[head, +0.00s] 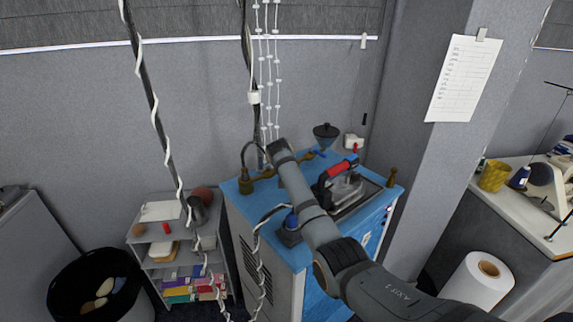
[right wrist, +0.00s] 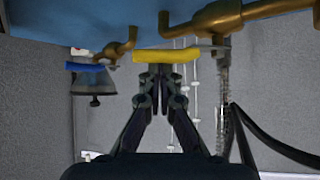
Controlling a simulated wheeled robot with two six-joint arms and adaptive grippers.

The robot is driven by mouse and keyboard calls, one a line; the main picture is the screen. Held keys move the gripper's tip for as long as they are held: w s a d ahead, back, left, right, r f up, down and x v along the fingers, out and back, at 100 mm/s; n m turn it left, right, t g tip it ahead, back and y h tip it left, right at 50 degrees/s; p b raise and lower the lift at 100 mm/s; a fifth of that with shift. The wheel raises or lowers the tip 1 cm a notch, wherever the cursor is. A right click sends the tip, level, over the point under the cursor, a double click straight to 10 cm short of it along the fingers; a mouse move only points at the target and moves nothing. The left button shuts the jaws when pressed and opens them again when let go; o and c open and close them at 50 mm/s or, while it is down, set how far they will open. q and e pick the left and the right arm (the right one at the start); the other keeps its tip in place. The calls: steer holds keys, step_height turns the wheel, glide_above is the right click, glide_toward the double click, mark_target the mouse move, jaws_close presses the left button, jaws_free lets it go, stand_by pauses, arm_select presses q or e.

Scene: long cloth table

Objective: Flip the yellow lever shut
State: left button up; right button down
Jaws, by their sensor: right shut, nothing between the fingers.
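The yellow lever (right wrist: 166,56) shows in the right wrist view as a flat yellow handle lying crosswise, next to a brass pipe fitting (right wrist: 215,20) on the blue top. My right gripper (right wrist: 160,72) is shut and empty, its fingertips right at the lever's middle; I cannot tell whether they touch it. In the head view my right arm reaches over the blue cabinet (head: 330,270) towards its back, and I cannot make out the yellow lever or the fingertips there. My left gripper is not in view.
A blue lever (right wrist: 85,67) on a second brass fitting is beside the yellow one. A grey funnel (head: 326,132) stands at the back, and a red-handled iron (head: 340,185) rests on the cabinet. A shelf (head: 172,255) and a black bin (head: 95,285) stand to the left.

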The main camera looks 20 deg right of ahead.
steer(key=m+h+b, duration=0.1)
steer(key=s+m+g+h+b, duration=0.1)
steer(key=m, duration=0.1)
steer(key=shift+s+f+g+b, duration=0.15)
steer(key=shift+f+g+b, duration=0.15)
steer(key=shift+f+b, duration=0.1)
steer(key=shift+s+a+r+m+g+h+b, duration=0.15)
steer(key=shift+s+a+m+g+h+b, duration=0.2)
steer(key=shift+m+b, duration=0.3)
steer(key=shift+a+r+b, duration=0.15)
steer(key=shift+a+b, duration=0.15)
steer(key=shift+a, duration=0.25)
steer(key=shift+w+a+b, duration=0.15)
steer(key=shift+w+b, duration=0.25)
steer(key=shift+w, duration=0.05)
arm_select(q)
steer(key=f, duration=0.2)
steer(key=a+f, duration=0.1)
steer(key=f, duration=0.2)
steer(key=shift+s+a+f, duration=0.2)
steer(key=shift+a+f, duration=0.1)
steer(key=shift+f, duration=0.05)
arm_select(e)
steer(key=shift+a+r, duration=0.15)
